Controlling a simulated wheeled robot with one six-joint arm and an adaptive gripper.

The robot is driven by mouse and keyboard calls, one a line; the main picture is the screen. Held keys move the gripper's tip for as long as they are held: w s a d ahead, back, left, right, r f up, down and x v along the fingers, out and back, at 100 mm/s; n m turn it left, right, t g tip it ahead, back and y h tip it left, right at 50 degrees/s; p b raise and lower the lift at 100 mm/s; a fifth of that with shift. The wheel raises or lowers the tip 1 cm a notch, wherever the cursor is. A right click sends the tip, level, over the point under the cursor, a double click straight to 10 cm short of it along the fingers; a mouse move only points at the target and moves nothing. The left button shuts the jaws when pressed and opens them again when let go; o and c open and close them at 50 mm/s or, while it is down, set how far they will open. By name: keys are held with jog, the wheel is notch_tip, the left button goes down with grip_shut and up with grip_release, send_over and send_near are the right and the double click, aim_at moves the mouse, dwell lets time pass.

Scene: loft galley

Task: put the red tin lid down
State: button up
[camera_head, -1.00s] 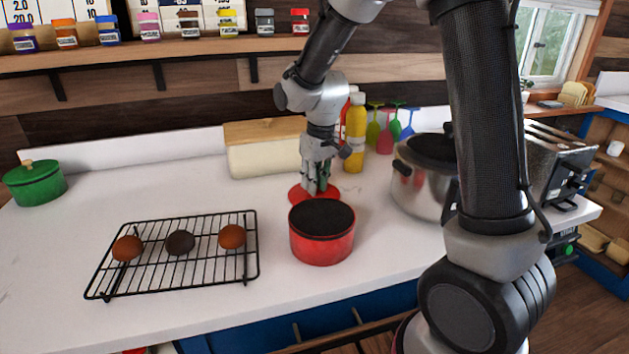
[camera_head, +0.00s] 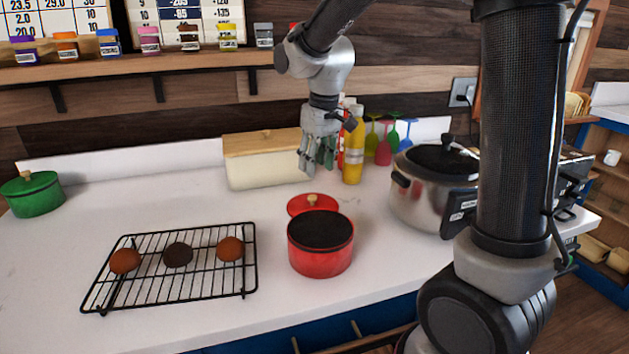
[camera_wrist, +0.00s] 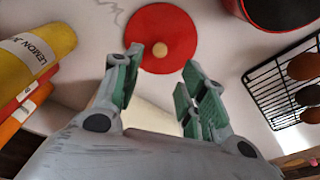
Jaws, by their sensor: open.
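The red tin lid (camera_head: 312,204) lies flat on the white counter just behind the red tin (camera_head: 320,246), with its pale round knob up. The tin hides part of the lid's near edge in the head view. In the wrist view the whole-looking red disc of the lid (camera_wrist: 161,38) shows beyond the fingertips, with the knob near its middle. My gripper (camera_head: 318,166) is open and empty above the counter, up from the lid and apart from it. Its green-padded fingers (camera_wrist: 158,75) stand apart in the wrist view. The tin stands uncovered, dark inside.
A black rack (camera_head: 172,290) with several round buns is at left, and a green pot (camera_head: 33,196) beyond it. A cream bread box (camera_head: 265,172), yellow bottle (camera_head: 353,155), coloured glasses and a steel cooker (camera_head: 420,203) stand behind and right.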

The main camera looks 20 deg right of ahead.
jog(key=s+d+r+m+t, duration=0.1)
jog(key=s+d+r, duration=0.35)
jog(key=s, duration=0.25)
jog(key=s+d+r+m+t, duration=0.1)
jog(key=s+d+r+m, duration=0.15)
jog(key=s+d, duration=0.4)
jog(key=s+d+f+m, duration=0.1)
jog(key=s+d, duration=0.2)
jog(key=s, duration=0.8)
jog(key=shift+d+t+h, duration=0.15)
jog(key=shift+t+h, duration=0.15)
jog(key=shift+h, duration=0.1)
